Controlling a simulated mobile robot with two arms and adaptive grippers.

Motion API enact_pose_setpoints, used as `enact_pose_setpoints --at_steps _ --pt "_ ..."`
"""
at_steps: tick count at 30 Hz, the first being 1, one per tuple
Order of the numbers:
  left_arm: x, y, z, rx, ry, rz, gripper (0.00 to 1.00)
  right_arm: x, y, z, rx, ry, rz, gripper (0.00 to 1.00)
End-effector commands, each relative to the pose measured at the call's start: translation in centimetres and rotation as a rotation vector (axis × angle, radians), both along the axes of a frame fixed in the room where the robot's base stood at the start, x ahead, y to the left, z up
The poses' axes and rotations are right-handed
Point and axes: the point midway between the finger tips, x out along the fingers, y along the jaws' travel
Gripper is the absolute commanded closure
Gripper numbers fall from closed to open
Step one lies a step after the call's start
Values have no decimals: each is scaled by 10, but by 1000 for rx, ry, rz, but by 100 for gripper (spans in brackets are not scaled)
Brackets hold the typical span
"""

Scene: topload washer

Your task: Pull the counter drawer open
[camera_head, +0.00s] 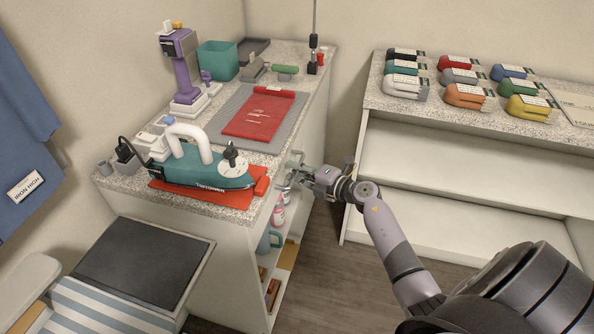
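The speckled-top counter (222,112) stands left of centre, with its white drawer side facing right. A pale metal handle (296,158) shows just under the counter's edge, partly covered by my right gripper. My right gripper (289,180) reaches in from the right, with its fingertips at or very near the handle. The fingers are too small and overlapped to tell whether they are shut on it. The drawer front is mostly hidden behind the gripper and seen edge-on, and I see no clear gap around it. My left gripper is not in view.
Below the drawer, open shelves hold a pink bottle (279,212) and a teal jug (270,240). A teal iron (205,170) stands on a red mat on the counter.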

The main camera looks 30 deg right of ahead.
Motion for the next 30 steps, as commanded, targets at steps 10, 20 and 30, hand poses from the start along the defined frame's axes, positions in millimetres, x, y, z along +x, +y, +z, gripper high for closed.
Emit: enact_pose_setpoints --at_steps 10,20,30 --pt "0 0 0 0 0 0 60 0 0 0 0 0 0 100" --pt "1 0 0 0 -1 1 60 0 0 0 -1 1 0 100" --pt "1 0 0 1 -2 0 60 -1 -1 0 -2 0 0 100"
